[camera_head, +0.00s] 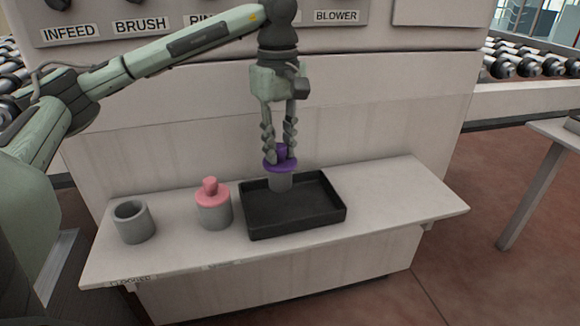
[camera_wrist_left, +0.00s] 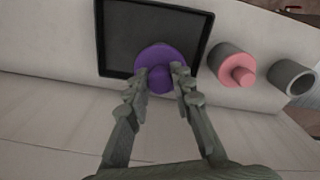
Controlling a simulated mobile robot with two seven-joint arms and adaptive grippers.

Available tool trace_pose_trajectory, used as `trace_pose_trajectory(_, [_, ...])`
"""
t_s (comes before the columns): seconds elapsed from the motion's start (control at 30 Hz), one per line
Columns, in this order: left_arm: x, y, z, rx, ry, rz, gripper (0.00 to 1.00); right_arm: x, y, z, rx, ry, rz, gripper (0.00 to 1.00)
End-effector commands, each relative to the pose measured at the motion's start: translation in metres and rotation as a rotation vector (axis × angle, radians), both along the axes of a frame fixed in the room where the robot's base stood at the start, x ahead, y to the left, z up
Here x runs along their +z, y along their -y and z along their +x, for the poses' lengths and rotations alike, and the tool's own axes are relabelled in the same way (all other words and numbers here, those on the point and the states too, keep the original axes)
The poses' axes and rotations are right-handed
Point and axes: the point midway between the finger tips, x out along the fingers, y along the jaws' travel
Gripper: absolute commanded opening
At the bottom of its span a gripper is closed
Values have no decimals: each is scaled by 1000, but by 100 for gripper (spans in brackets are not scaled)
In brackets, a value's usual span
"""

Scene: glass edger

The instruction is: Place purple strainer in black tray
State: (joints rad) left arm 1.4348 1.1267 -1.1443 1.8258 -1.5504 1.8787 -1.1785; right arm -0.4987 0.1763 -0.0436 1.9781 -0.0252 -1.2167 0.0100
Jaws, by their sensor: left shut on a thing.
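The purple strainer (camera_head: 280,165) has a round purple flange with a knob on top and a grey cylinder below. My left gripper (camera_head: 280,155) points down and is shut on its purple knob. The strainer is upright over the back left part of the black tray (camera_head: 296,232), and I cannot tell whether its bottom touches the tray floor. In the left wrist view the purple strainer (camera_wrist_left: 158,58) sits between the fingertips (camera_wrist_left: 162,80), with the black tray (camera_wrist_left: 118,45) behind it. My right gripper is not in view.
A pink-topped grey strainer (camera_head: 213,205) stands on the shelf (camera_head: 400,195) just left of the tray. An empty grey cup (camera_head: 133,223) stands further left. The shelf right of the tray is clear. The machine's panel (camera_head: 180,110) rises behind the shelf.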

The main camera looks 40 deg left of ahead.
Motion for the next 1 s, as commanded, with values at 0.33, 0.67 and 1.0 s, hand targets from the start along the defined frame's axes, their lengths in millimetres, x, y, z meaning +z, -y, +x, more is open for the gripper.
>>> trace_pose_trajectory(0.33, [-30, 14, 11, 1, -3, 2, 0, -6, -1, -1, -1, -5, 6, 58])
trace_pose_trajectory(0.67, [-51, 14, 12, 1, 1, 1, 0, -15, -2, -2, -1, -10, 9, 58])
trace_pose_trajectory(1.0, [-54, 14, 11, 0, 0, 0, 28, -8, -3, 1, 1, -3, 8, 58])
